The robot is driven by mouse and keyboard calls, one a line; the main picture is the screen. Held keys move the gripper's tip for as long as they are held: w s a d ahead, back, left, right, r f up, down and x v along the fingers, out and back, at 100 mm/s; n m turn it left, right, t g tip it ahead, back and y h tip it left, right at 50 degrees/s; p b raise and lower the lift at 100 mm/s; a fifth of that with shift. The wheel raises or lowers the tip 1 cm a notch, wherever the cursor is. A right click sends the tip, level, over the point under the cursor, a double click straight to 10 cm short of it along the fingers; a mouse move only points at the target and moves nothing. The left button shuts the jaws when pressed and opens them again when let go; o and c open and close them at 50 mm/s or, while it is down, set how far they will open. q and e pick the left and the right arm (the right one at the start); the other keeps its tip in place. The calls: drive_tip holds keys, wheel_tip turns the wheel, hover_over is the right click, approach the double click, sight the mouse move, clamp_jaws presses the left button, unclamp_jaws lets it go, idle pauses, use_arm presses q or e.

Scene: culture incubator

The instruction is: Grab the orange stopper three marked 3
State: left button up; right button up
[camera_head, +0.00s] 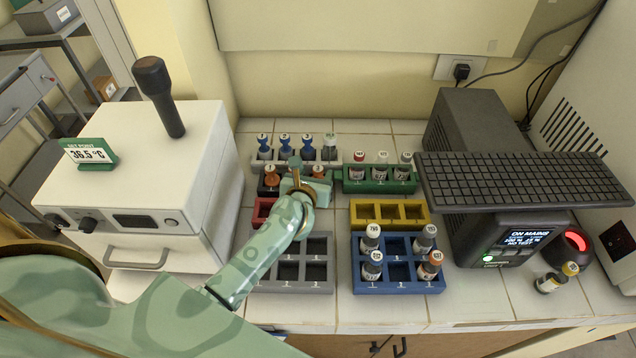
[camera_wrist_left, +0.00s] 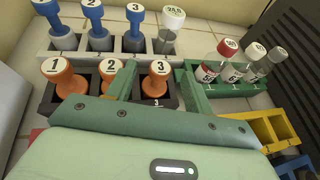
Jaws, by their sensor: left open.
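The orange stopper three (camera_wrist_left: 158,88), marked 3, stands upright at the right end of the black rack (camera_wrist_left: 47,97). In the head view its top (camera_head: 318,170) shows just beyond my gripper. Orange stoppers one (camera_wrist_left: 63,76) and two (camera_wrist_left: 109,72) stand to its left in the same rack. My left gripper (camera_wrist_left: 158,80) is open, one finger to each side of stopper three; the left finger passes between stoppers two and three. I cannot tell whether either finger touches it. The stopper's lower part is partly hidden. My right gripper is not in view.
Behind stands a pale rack with blue stoppers (camera_wrist_left: 96,30) and a white-capped vial (camera_wrist_left: 169,28). A green rack (camera_head: 378,184) with vials is close on the right. Yellow (camera_head: 389,201), blue (camera_head: 398,288) and grey (camera_head: 290,287) racks lie nearer. A white incubator box (camera_head: 205,120) stands left.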

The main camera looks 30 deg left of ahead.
sight(317, 172)
use_arm(q)
drive_tip(key=x, duration=0.4)
drive_tip(key=shift+f+b, duration=0.25)
drive_tip(key=shift+b, duration=0.15)
drive_tip(key=shift+s+r, duration=0.1)
drive_tip(key=shift+s, duration=0.05)
drive_tip(key=shift+c, duration=0.9)
clamp_jaws()
